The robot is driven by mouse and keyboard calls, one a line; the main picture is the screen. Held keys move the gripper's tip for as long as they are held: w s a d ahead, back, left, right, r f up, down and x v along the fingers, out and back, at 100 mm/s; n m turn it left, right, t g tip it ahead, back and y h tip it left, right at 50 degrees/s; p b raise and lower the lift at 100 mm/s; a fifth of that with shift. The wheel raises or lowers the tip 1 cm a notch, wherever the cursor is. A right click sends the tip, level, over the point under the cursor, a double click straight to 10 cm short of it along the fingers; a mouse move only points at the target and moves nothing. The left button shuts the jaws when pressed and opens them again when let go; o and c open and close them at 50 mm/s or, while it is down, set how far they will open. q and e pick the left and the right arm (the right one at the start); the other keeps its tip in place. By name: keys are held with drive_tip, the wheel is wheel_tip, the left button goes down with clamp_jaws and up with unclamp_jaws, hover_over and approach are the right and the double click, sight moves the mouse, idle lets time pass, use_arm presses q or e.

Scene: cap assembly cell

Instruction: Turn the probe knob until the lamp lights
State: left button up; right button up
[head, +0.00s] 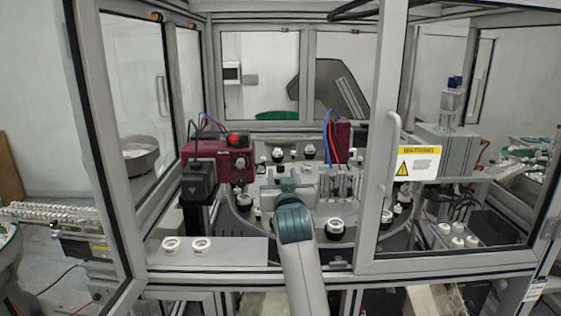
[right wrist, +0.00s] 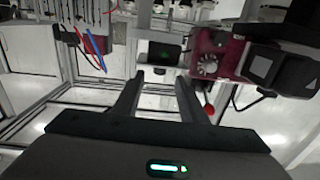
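The probe is a maroon box (head: 228,158) left of centre in the head view, with a pale round knob (head: 240,163) on its front and a red lamp (head: 238,140) on top. In the right wrist view the box is upside down, with the knob (right wrist: 207,66) just right of the fingers and the red lamp (right wrist: 209,109) below it. I cannot tell whether the lamp is lit. My right gripper (head: 285,174) is right of the knob and apart from it. Its fingers (right wrist: 160,84) are open with nothing between them. My left gripper is not in view.
A second maroon box (head: 341,136) with blue and red tubes stands to the right. A dark block (head: 199,180) stands at the probe's left. White rings (head: 171,244) lie on the front ledge. A grey frame post (head: 388,130) and door panel bound the opening on the right.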

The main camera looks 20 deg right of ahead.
sight(281, 167)
drive_tip(key=p+x, duration=0.2)
drive_tip(key=x, duration=0.3)
drive_tip(key=shift+p+x, duration=0.3)
drive_tip(key=shift+x, duration=0.75)
drive_tip(key=shift+f, duration=0.1)
clamp_jaws()
